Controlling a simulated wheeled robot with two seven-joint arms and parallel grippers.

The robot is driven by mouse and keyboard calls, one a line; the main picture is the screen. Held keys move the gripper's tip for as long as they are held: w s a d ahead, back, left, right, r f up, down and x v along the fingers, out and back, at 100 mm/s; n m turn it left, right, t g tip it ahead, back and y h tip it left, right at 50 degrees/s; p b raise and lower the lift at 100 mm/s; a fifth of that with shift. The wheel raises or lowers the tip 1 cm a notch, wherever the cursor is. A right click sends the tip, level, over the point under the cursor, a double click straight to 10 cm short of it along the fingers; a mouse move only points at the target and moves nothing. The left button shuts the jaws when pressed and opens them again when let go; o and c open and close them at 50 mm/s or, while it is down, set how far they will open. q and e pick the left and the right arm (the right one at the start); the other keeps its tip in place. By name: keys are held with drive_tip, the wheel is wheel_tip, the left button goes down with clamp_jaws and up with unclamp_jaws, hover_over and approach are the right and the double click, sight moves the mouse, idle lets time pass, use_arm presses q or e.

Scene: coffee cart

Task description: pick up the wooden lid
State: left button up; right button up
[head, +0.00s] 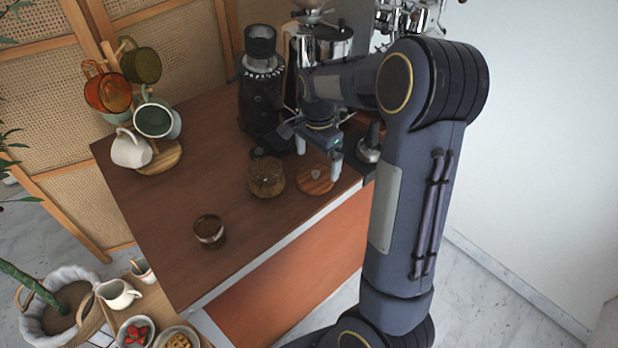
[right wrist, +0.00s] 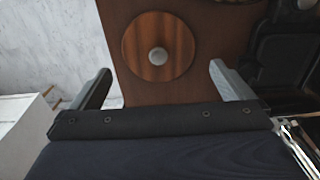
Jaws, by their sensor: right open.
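The wooden lid (head: 314,181) is a round, striped brown disc with a small pale knob in its middle. It lies flat on the cart top near the right front edge. It also shows in the right wrist view (right wrist: 158,47), just beyond the fingertips. My right gripper (head: 318,162) is open and empty above the lid, with its two fingers spread; in the right wrist view the fingers (right wrist: 163,78) stand to either side of the knob's line. My left gripper is in neither view.
A glass cup (head: 209,230) and a mug tree (head: 159,157) stand further left. The cart's middle is mostly clear.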

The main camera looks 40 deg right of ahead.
sight(316, 172)
drive_tip(key=f, duration=0.4)
drive_tip(key=shift+s+a+p, duration=0.1)
drive_tip(key=shift+a+p, duration=0.2)
drive_tip(key=shift+a, duration=0.05)
drive_tip(key=shift+f, duration=0.45)
drive_tip(key=c, duration=0.8)
drive_tip(key=shift+o, duration=0.2)
drive_tip(key=shift+r, duration=0.15)
